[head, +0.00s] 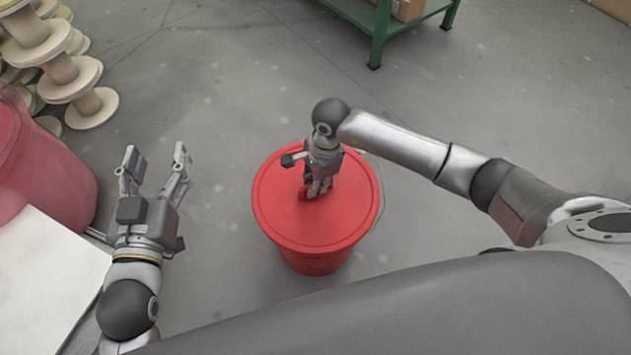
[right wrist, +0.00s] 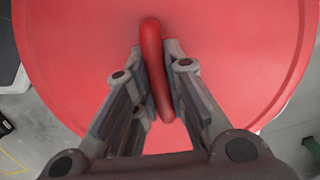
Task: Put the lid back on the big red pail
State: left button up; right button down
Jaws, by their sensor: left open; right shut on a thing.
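The big red pail (head: 314,262) stands upright on the floor in the middle of the head view, with its wire handle at the right side. The round red lid (head: 280,215) lies over the pail's mouth and looks about level; I cannot tell whether it is pressed down all round. My right gripper (head: 312,192) is above the lid, shut on the lid's red grip. In the right wrist view the fingers (right wrist: 158,95) close on both sides of the grip (right wrist: 152,50), with the lid (right wrist: 80,45) filling the background. My left gripper (head: 155,160) is open and empty, left of the pail.
A pink-red container (head: 45,170) and a white panel (head: 45,275) are at the left. Several pale spools (head: 65,75) are stacked at the upper left. A green shelf (head: 378,35) with a cardboard box stands at the top. The floor around the pail is clear.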

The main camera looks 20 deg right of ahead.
pick_arm(q)
jog(key=shift+r, duration=0.3)
jog(key=shift+w, duration=0.1)
jog(key=shift+d+r+t, duration=0.15)
jog(key=shift+r+t, duration=0.25)
jog(key=shift+r, duration=0.05)
pick_arm(e)
jog(key=shift+f, duration=0.15)
dwell(0.4)
pick_arm(q)
jog(key=shift+r+h, duration=0.3)
jog(key=shift+r, duration=0.1)
jog(key=shift+f, duration=0.1)
jog(key=shift+r+t+b, duration=0.3)
jog(key=shift+t, duration=0.1)
dwell(0.5)
jog(key=shift+d, duration=0.1)
pick_arm(e)
jog(key=c, duration=1.4)
grip_release()
